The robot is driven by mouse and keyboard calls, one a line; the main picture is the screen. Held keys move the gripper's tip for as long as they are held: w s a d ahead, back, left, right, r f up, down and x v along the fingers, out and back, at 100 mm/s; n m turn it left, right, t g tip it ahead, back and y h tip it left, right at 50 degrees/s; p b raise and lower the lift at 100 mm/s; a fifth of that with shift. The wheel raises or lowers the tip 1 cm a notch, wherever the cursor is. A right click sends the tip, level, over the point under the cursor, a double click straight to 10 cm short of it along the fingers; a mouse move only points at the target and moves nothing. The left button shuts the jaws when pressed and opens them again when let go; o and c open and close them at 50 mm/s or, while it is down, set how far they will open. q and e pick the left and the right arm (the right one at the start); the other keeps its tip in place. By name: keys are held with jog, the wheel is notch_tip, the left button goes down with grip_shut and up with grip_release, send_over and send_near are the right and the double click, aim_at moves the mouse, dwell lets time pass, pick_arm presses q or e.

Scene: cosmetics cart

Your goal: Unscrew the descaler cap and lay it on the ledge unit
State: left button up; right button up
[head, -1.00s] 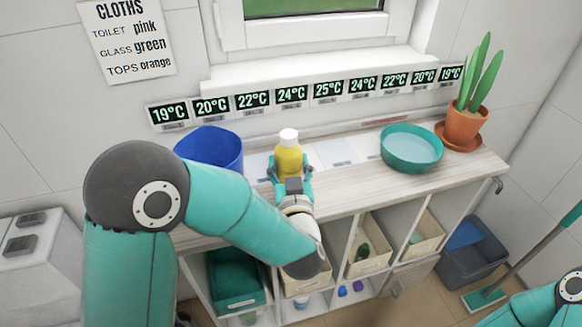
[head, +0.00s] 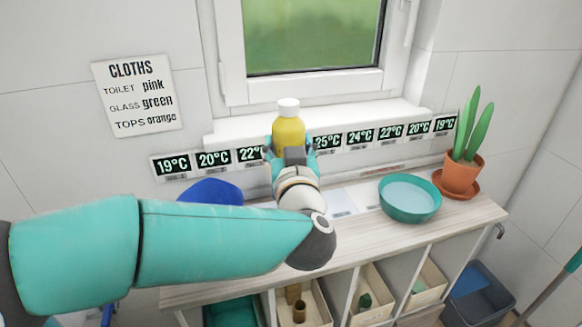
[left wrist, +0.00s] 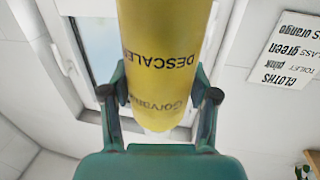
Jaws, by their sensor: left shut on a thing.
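The descaler is a yellow bottle (head: 288,135) with a white cap (head: 288,106) on top. My left gripper (head: 290,146) is shut around the bottle's body and holds it upright, raised in front of the window sill. In the left wrist view the bottle (left wrist: 165,55) shows its upside-down label between the fingers of the left gripper (left wrist: 160,95). The ledge unit (head: 455,222) is the pale wooden-topped shelf below, partly hidden by my left arm. My right gripper is out of view.
A teal bowl (head: 409,198) and a potted plant (head: 461,176) stand on the right of the top. A blue container (head: 210,191) is partly hidden behind my left arm. Temperature tags (head: 390,134) run along the wall. Bins fill the cubbies below.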

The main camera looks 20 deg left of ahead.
pick_arm(q)
jog(key=shift+r, duration=0.75)
jog(key=o, duration=0.9)
jog(key=shift+c, duration=0.2)
grip_shut()
